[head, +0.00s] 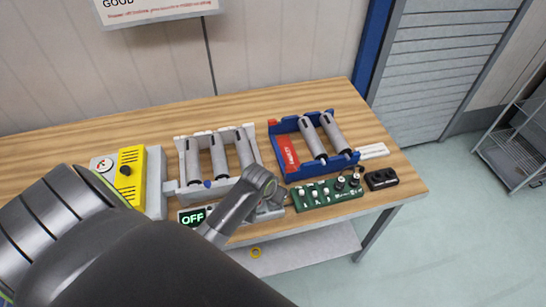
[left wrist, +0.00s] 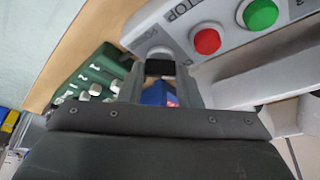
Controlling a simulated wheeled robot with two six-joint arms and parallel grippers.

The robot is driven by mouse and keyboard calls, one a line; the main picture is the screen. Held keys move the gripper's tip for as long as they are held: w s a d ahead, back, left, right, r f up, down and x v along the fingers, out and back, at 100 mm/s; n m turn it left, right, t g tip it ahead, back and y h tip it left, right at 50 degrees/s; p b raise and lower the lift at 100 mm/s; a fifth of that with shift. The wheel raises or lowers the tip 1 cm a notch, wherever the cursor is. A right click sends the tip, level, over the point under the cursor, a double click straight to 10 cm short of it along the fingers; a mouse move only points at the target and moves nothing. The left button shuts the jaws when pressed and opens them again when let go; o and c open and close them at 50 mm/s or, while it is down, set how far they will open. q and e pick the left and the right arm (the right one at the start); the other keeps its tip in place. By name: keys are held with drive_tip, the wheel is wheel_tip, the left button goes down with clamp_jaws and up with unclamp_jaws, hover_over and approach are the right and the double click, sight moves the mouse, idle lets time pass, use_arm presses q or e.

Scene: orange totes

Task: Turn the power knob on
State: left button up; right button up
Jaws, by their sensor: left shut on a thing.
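My left gripper (head: 265,187) reaches over the front of the workbench to a grey control box (head: 272,212). In the left wrist view the gripper (left wrist: 160,85) is shut on a black knob (left wrist: 160,68), which sits between its two fingers on the grey box. A small display (head: 193,217) reads OFF in green. My right gripper is not in view.
A grey rack (head: 182,172) with several cylinders stands behind the gripper. A blue tray (head: 342,162) holds two cylinders. A green board (head: 327,192) with knobs lies to the right, next to a black block (head: 381,179). A yellow box (head: 130,176) is at left.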

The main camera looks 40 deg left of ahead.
use_arm(q)
drive_tip(key=shift+m, duration=0.4)
drive_tip(key=m+h, duration=0.1)
drive_tip(key=m, duration=0.1)
drive_tip(key=m+h, duration=0.1)
drive_tip(key=m, duration=0.1)
drive_tip(key=shift+a+m+g, duration=0.2)
drive_tip(key=shift+m+g, duration=0.1)
drive_tip(key=shift+m, duration=0.1)
drive_tip(key=m+h, duration=0.1)
drive_tip(key=m, duration=0.1)
drive_tip(key=shift+w+m, duration=0.15)
drive_tip(key=shift+m, duration=0.25)
drive_tip(key=m+g, duration=0.1)
drive_tip(key=m, duration=0.1)
drive_tip(key=shift+a+m+h, duration=0.1)
drive_tip(key=shift+m+h, duration=0.2)
drive_tip(key=shift+h, duration=0.1)
drive_tip(key=m+g+b, duration=0.1)
drive_tip(key=m, duration=0.2)
drive_tip(key=shift+w+m+h+b, duration=0.15)
drive_tip(key=shift+m+h+b, duration=0.15)
drive_tip(key=shift+h+b, duration=0.1)
drive_tip(key=shift+m+g+b, duration=0.65)
drive_tip(key=shift+m+g, duration=0.15)
drive_tip(key=shift+m, duration=1.1)
drive_tip(key=o, duration=1)
